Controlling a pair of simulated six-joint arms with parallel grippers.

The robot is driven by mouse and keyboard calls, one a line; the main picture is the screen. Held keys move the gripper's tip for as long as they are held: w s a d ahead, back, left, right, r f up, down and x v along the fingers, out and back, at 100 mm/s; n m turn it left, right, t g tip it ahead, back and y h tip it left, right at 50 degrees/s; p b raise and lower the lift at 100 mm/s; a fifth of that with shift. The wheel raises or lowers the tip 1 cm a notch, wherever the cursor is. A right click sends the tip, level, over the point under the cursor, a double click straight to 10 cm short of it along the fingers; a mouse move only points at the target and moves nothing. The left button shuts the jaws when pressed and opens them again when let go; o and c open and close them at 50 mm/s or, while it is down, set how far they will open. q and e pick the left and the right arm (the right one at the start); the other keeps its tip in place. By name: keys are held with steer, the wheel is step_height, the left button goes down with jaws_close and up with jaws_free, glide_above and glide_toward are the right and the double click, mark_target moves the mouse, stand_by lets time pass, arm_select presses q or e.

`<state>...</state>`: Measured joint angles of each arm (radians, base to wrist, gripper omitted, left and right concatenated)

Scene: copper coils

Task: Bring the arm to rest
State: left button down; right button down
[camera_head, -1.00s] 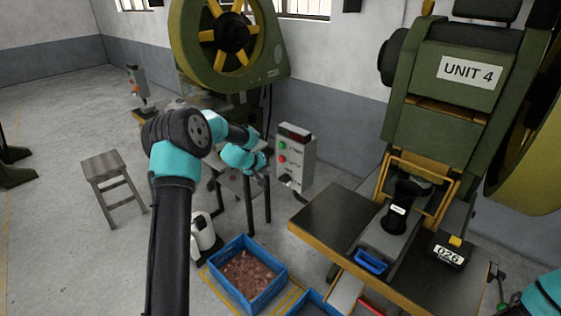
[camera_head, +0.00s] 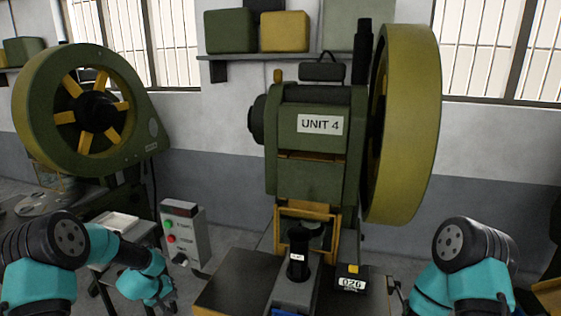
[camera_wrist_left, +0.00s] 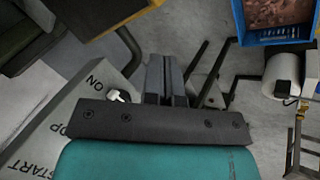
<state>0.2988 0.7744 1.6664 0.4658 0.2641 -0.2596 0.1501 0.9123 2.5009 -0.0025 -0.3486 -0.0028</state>
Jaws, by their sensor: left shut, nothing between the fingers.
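My left arm (camera_head: 65,262) comes in from the lower left in the head view, with its teal wrist (camera_head: 148,282) left of the grey control box (camera_head: 183,238). In the left wrist view my left gripper (camera_wrist_left: 166,72) has its two dark fingers together, with nothing between them. The box face (camera_wrist_left: 75,118), with lettering and a switch, lies close to the left of the fingers there. My right arm (camera_head: 465,262) shows at the lower right in the head view. Its gripper is out of the picture.
The green press marked UNIT 4 (camera_head: 318,150) stands mid-view, with its table (camera_head: 228,285) in front. Another press with a yellow-spoked wheel (camera_head: 92,110) stands at left. A blue bin of copper pieces (camera_wrist_left: 240,22) lies at the top right in the left wrist view, beside a white container (camera_wrist_left: 283,72).

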arm_select(q)
steer(key=s+d+f+m+g, duration=0.1)
steer(key=s+d+f, duration=0.2)
steer(key=s, duration=0.7)
steer(key=s+d+f+m+g, duration=0.2)
steer(key=s+d+f, duration=0.2)
steer(key=s+d, duration=0.4)
steer(key=s+d+f+m+g, duration=0.1)
steer(key=s+d+f, duration=0.3)
steer(key=s, duration=0.8)
steer(key=shift+s+d+g, duration=0.2)
steer(key=shift+d+g, duration=0.2)
steer(key=shift+d, duration=0.5)
stand_by(3.0)
